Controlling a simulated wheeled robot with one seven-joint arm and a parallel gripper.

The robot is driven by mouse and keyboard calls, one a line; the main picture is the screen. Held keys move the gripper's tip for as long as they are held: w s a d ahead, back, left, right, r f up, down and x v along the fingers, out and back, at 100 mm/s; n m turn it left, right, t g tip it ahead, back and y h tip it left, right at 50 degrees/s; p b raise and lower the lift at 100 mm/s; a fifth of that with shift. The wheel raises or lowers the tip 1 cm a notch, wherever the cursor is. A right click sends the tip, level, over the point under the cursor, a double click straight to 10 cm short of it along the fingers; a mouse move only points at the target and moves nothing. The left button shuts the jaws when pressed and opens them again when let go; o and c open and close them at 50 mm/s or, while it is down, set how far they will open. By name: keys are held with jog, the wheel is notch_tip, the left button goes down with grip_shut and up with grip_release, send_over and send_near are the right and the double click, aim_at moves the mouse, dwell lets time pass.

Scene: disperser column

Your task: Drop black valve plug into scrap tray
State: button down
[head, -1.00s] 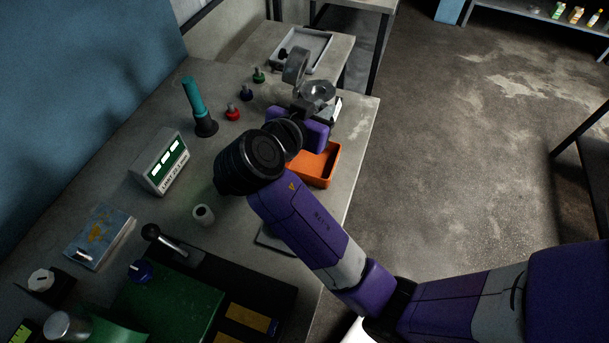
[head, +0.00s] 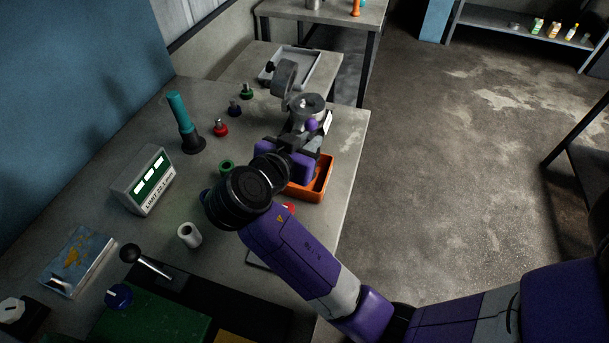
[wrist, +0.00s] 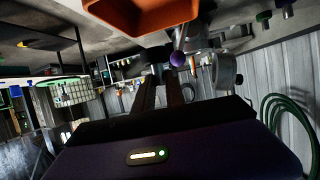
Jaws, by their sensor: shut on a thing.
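My gripper (head: 303,139) is above the back part of an orange tray (head: 325,180), beside a steel fixture. In the wrist view the two dark fingers (wrist: 160,82) point away from me, close together. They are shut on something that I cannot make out. A purple ball (head: 311,125) shows just beyond the fingertips, also in the wrist view (wrist: 177,58). A grey tray (head: 318,68) lies on the far table. A small black piece (head: 270,67) is at its left corner; I cannot tell whether it is a valve plug.
The steel fixture (head: 306,104) stands behind the orange tray. Green (head: 247,91), dark blue (head: 234,109) and red (head: 221,128) plugs stand to the left, near a teal-handled tool (head: 181,115). A display box (head: 145,180) is farther left. The floor to the right is clear.

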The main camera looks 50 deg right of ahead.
jog(key=c, duration=1.3)
grip_release()
jog(key=b+v, duration=0.1)
jog(key=v, duration=0.7)
jog(key=shift+d, duration=0.1)
